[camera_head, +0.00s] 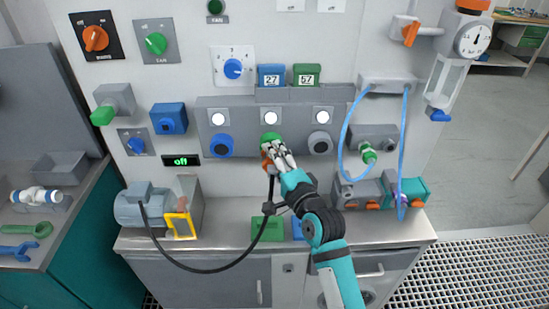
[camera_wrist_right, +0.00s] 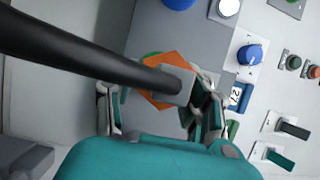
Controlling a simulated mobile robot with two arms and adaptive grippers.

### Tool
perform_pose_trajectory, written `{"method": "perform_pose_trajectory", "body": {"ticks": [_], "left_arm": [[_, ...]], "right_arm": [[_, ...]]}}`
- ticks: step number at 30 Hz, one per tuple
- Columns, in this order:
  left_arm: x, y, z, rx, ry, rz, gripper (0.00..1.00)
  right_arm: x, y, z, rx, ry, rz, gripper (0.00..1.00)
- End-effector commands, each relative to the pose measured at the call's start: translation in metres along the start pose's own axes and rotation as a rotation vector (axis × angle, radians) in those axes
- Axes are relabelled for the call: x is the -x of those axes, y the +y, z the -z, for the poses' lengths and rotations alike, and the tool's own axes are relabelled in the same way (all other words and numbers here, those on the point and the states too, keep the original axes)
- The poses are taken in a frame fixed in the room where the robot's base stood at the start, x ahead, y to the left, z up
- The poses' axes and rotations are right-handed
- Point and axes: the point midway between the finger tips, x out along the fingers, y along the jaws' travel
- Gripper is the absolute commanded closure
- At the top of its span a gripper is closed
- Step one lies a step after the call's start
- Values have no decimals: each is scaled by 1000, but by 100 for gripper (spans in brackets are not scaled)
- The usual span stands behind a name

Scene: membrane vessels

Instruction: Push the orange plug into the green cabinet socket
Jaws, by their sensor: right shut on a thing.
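The orange plug (camera_head: 265,161) is at the fingertips of my right gripper (camera_head: 274,153), just below and in front of the green socket (camera_head: 269,137) on the grey cabinet panel. In the right wrist view the orange plug (camera_wrist_right: 166,72), with its grey collar and thick black cable, lies between the fingers of my right gripper (camera_wrist_right: 155,104). A thin green part of the socket (camera_wrist_right: 151,54) shows behind the plug's edge, and the plug covers the rest. I cannot tell whether plug and socket touch. My left gripper is not in view.
The black cable (camera_head: 207,271) loops over the counter to a grey motor-like unit (camera_head: 141,206). A blue socket (camera_head: 221,145) and a dark grey socket (camera_head: 320,143) flank the green one. A blue hose (camera_head: 345,133) hangs at right. Green and blue blocks lie below.

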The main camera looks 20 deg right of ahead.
Motion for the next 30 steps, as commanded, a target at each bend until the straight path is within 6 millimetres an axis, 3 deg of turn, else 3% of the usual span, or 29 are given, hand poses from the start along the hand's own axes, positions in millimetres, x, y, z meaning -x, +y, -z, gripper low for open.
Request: {"method": "perform_pose_trajectory", "body": {"ticks": [30], "left_arm": [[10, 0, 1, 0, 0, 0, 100]], "right_arm": [[0, -2, 0, -1, 1, 1, 100]]}}
